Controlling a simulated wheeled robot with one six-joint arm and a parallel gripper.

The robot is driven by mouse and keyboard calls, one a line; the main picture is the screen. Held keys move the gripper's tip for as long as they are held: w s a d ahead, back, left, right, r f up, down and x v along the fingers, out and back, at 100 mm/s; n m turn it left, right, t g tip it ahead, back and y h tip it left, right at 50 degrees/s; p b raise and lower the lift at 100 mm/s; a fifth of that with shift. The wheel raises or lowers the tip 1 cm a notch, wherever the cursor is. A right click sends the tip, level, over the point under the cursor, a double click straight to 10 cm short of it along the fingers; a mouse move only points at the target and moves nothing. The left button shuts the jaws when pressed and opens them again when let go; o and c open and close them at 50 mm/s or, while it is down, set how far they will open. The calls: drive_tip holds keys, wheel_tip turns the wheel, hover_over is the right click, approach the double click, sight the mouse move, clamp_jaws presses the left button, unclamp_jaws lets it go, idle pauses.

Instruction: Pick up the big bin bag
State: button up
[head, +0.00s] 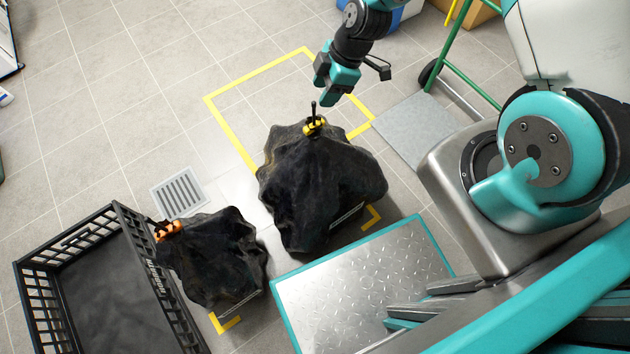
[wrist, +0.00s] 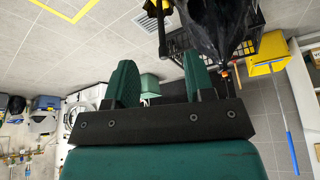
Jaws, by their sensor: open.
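The big bin bag (head: 320,195) is black and lumpy, with a yellow tie (head: 314,126) round its upright neck. It stands on the floor, partly over the yellow floor outline, in the middle of the head view. A smaller black bag (head: 215,262) with an orange tie (head: 168,229) stands to its left, against the crate. My gripper (head: 327,96) is just above and slightly right of the yellow tie, apart from the bag's body. In the wrist view its two fingers (wrist: 157,68) are spread with nothing between them. Black bag material (wrist: 208,25) shows beyond them at the top.
A black open crate (head: 105,285) stands at lower left, beside a floor drain (head: 181,191). My metal deck (head: 365,290) is close to the big bag's lower right. A green-framed trolley (head: 462,75) stands at upper right. The upper-left floor is mostly clear.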

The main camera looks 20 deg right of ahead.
sight(313, 110)
drive_tip(key=b+x, duration=0.1)
drive_tip(key=x, duration=0.6)
drive_tip(key=shift+s+f, duration=0.15)
drive_tip(key=shift+f, duration=0.05)
clamp_jaws()
idle(1.1)
drive_tip(key=shift+r, duration=0.2)
